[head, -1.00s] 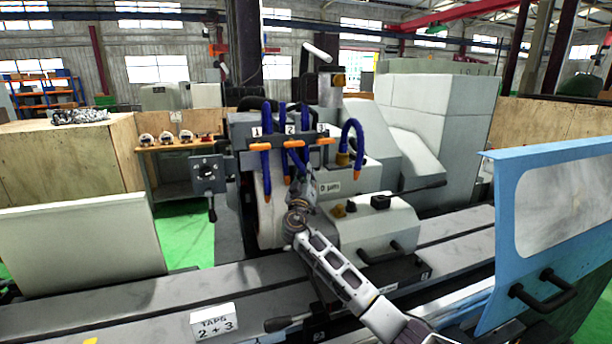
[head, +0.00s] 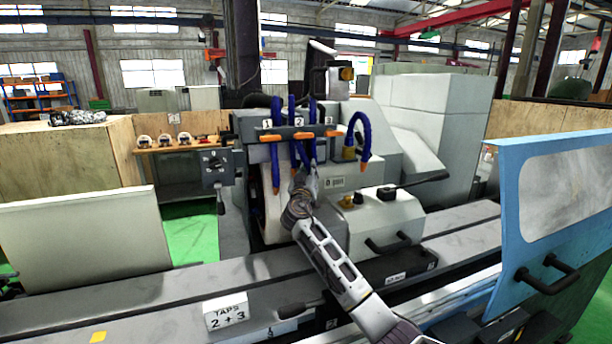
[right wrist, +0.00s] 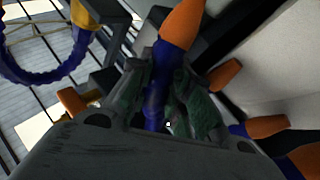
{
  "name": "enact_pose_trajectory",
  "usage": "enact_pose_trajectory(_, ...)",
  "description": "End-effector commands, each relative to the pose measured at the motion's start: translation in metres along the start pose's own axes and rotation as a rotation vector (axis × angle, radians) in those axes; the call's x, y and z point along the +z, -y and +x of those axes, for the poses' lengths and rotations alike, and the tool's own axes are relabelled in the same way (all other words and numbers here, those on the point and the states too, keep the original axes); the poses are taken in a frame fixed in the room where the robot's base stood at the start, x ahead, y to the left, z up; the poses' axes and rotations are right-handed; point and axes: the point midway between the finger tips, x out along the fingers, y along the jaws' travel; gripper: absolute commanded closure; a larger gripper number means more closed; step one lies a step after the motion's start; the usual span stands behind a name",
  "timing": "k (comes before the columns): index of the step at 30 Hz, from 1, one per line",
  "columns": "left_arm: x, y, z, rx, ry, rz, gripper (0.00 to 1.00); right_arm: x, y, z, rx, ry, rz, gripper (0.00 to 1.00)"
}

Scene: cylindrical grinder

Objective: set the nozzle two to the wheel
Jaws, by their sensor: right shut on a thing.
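Three blue hoses with orange tips hang at the grinder head behind a bar marked 1, 2 and 3. Nozzle one (head: 275,182) hangs at the left. My right gripper (head: 305,182) is raised at the hoses and shut on one, which looks like nozzle two (head: 294,160). In the right wrist view its blue hose (right wrist: 154,100) passes between the fingers, with the orange tip (right wrist: 181,24) beyond them. A pale rounded face (head: 272,216) beside my gripper looks like the wheel or its guard; I cannot tell which. My left gripper is out of view.
Orange tap levers (head: 303,135) sit on the bar above my gripper. Another blue hose (head: 363,133) curves at the right. A blue door (head: 510,210) with a window stands at the right.

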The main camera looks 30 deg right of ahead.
Motion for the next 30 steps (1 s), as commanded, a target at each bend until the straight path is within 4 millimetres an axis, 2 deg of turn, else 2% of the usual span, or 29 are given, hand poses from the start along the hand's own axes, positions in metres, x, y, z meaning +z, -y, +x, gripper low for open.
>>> enact_pose_trajectory(1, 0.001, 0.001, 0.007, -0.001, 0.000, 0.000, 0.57, 0.002, 0.002, -0.001, 0.001, 0.008, 0.016, 1.00)
enact_pose_trajectory(17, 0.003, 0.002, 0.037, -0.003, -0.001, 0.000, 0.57, 0.000, 0.017, -0.009, 0.016, 0.118, 0.183, 1.00)
enact_pose_trajectory(27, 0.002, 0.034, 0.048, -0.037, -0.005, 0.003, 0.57, -0.004, 0.026, -0.015, 0.026, 0.180, 0.272, 1.00)
enact_pose_trajectory(30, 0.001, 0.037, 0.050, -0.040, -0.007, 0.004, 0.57, -0.004, 0.028, -0.016, 0.028, 0.190, 0.286, 1.00)
